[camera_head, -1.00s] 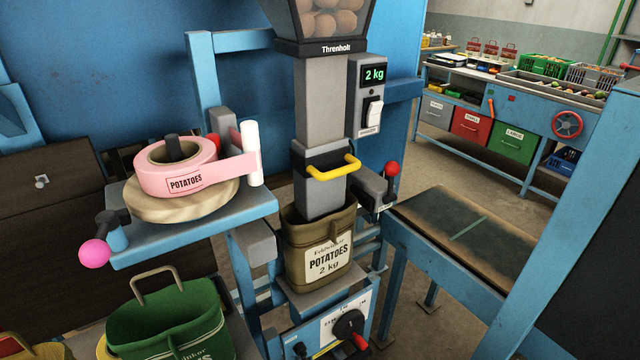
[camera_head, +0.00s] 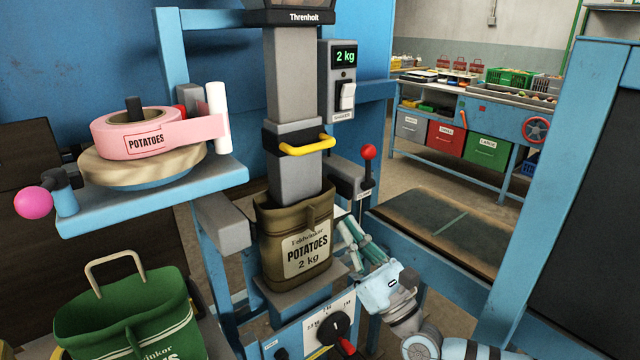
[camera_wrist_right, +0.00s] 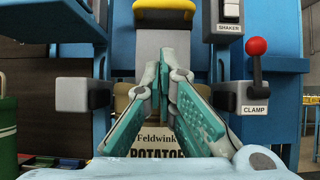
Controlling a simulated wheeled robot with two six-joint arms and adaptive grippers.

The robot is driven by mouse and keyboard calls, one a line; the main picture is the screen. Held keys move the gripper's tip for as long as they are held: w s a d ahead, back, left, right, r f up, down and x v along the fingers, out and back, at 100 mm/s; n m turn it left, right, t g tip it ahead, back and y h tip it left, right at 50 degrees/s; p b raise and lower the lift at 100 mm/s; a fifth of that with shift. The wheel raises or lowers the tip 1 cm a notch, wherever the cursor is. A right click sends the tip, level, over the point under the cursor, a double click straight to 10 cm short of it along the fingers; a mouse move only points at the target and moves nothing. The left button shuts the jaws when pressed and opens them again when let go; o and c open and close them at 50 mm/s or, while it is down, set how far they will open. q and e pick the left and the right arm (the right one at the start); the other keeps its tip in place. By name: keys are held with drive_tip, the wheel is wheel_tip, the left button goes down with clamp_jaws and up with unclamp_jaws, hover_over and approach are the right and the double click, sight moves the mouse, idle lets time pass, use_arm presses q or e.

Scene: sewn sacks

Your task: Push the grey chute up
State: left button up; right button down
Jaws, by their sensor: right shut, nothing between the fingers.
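The grey chute (camera_head: 293,88) stands upright under the hopper, with a yellow handle (camera_head: 307,147) across its front. Its lower end goes down into the open mouth of a brown potato sack (camera_head: 286,268). My right gripper (camera_head: 345,225) comes in from the lower right, just right of the sack and below the handle, apart from the handle. In the right wrist view its teal fingers (camera_wrist_right: 163,75) are together and empty, in front of the sack (camera_wrist_right: 158,143), with the yellow handle (camera_wrist_right: 165,5) above them. My left gripper is not in view.
A red-knobbed clamp lever (camera_head: 368,153) stands right of the chute, near my right arm. The scale display (camera_head: 344,56) reads 2 kg. A pink tape roll (camera_head: 135,135) sits at left above a green sack (camera_head: 130,315). A dial (camera_head: 333,325) is below the brown sack.

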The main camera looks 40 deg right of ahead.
drive_tip(key=p, duration=0.1)
approach(303, 165)
wheel_tip(303, 165, up, 2)
use_arm(q)
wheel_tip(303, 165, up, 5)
drive_tip(key=p, duration=0.3)
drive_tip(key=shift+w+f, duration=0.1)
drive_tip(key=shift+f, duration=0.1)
use_arm(e)
drive_tip(key=r, duration=0.1)
drive_tip(key=w+r, duration=0.1)
drive_tip(key=r, duration=0.1)
drive_tip(key=w+r, duration=0.1)
drive_tip(key=shift+a+r, duration=0.15)
drive_tip(key=shift+r, duration=0.1)
drive_tip(key=shift+w, duration=0.1)
